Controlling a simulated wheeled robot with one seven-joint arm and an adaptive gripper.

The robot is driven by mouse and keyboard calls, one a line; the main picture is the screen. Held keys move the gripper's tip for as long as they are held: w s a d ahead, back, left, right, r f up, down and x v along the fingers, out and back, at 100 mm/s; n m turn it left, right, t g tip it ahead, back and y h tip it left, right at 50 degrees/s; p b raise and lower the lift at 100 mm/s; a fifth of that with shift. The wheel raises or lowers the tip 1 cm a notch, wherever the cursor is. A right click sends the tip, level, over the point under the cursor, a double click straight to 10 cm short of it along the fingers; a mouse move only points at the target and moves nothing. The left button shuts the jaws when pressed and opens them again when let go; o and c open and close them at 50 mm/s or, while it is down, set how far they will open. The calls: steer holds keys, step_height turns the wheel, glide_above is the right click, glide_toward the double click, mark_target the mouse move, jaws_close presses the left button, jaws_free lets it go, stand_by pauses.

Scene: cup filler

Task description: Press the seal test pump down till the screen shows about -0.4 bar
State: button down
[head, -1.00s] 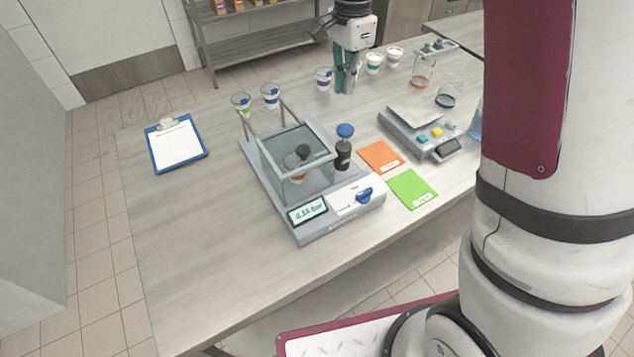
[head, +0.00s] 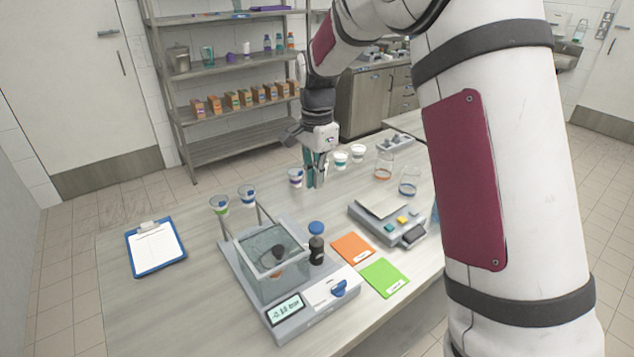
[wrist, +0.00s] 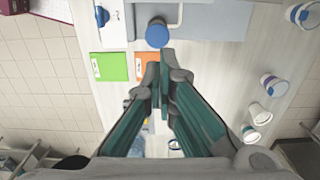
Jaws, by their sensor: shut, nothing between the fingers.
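The seal test pump (head: 316,250) is a black upright cylinder with a blue knob on top, beside the clear chamber (head: 268,272) on the grey tester. A cup and a dark round part show inside the chamber. The screen (head: 286,309) at the tester's front shows a small negative reading in bar; its digits are too blurred to be sure of. My gripper (head: 315,185) is shut and empty above the table, beyond the pump in the head view. In the wrist view the blue pump knob (wrist: 157,33) lies just past my gripper's closed fingertips (wrist: 162,62).
An orange card (head: 353,249) and a green card (head: 384,278) lie right of the tester, near a scale (head: 385,222). A blue valve handle (head: 339,289) is on the tester. Several cups stand behind it. A clipboard (head: 156,248) lies left; the table's front left is clear.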

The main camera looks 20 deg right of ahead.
mark_target(316, 224)
step_height(316, 224, down, 11)
steer(key=p, duration=0.2)
steer(key=shift+s+p, duration=0.1)
steer(key=shift+p, duration=0.2)
steer(key=shift+a+f, duration=0.1)
steer(key=shift+f, duration=0.15)
steer(key=shift+f, duration=0.1)
step_height(316, 224, down, 4)
steer(key=shift+r+b, duration=0.25)
steer(key=shift+b, duration=0.25)
steer(key=shift+r, duration=0.1)
step_height(316, 224, up, 12)
steer(key=shift+r, duration=0.1)
stand_by(1.9)
